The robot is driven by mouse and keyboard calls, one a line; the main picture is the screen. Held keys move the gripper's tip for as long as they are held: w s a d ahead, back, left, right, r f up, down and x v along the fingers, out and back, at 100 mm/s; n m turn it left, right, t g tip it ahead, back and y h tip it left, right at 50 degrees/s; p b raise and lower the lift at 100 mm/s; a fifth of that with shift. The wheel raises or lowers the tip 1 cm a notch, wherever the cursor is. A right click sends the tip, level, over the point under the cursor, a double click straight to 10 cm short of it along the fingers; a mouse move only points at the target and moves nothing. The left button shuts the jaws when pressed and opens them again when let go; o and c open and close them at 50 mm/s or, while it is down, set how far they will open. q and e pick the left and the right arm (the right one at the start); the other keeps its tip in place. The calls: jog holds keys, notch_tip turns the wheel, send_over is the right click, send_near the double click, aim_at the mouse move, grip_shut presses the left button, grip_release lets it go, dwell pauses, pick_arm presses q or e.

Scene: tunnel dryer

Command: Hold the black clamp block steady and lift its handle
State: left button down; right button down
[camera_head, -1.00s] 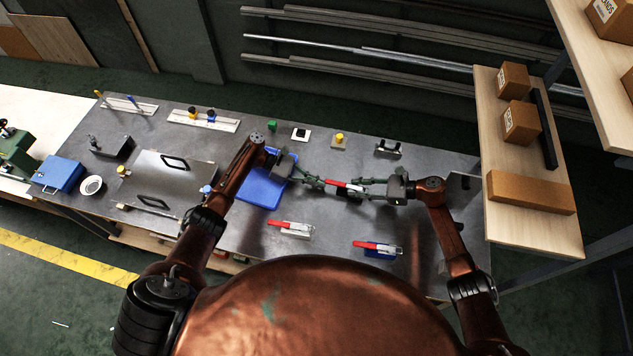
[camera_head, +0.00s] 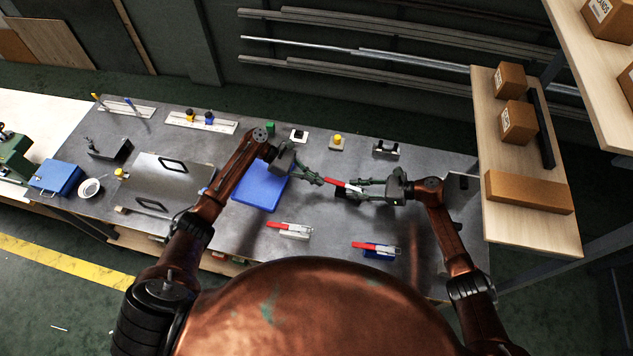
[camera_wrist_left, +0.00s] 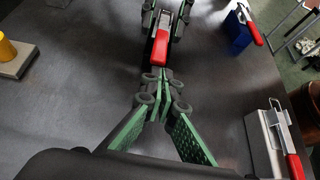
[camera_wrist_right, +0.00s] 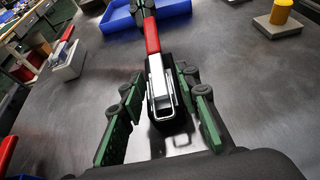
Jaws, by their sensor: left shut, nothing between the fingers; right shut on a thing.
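The black clamp block (camera_head: 341,195) with a red handle (camera_head: 336,183) stands on the grey table between my grippers. My right gripper (camera_head: 360,188) is shut around the block; the right wrist view shows a finger on each side of the block (camera_wrist_right: 181,118), with its metal lever and the red handle (camera_wrist_right: 152,36) pointing away. My left gripper (camera_head: 322,181) is shut and empty at the handle's free end. In the left wrist view its closed fingertips (camera_wrist_left: 160,88) are just short of the red handle (camera_wrist_left: 159,50); whether they touch cannot be told.
Two other red-handled clamps, one on a light block (camera_head: 292,235) and one on a blue block (camera_head: 378,254), stand nearer me. A blue tray (camera_head: 258,194) lies beneath my left wrist. Small fixtures line the back edge. A wooden shelf (camera_head: 525,225) with boxes is at right.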

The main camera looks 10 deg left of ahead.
pick_arm(q)
jog(key=d+r+y, duration=0.1)
jog(key=r, duration=0.1)
jog(key=r+y, duration=0.2)
jog(key=d+r+y, duration=0.1)
jog(key=r+y, duration=0.1)
jog(key=r, duration=0.1)
jog(key=shift+d, duration=0.35)
jog(key=d+r, duration=0.3)
jog(key=shift+s+r, duration=0.1)
jog(key=shift+a, duration=0.1)
jog(key=shift+r, duration=0.7)
notch_tip(320, 180, up, 10)
send_over(333, 183)
jog(key=a, duration=0.2)
jog(key=shift+a+f, duration=0.1)
jog(key=shift+a, duration=0.1)
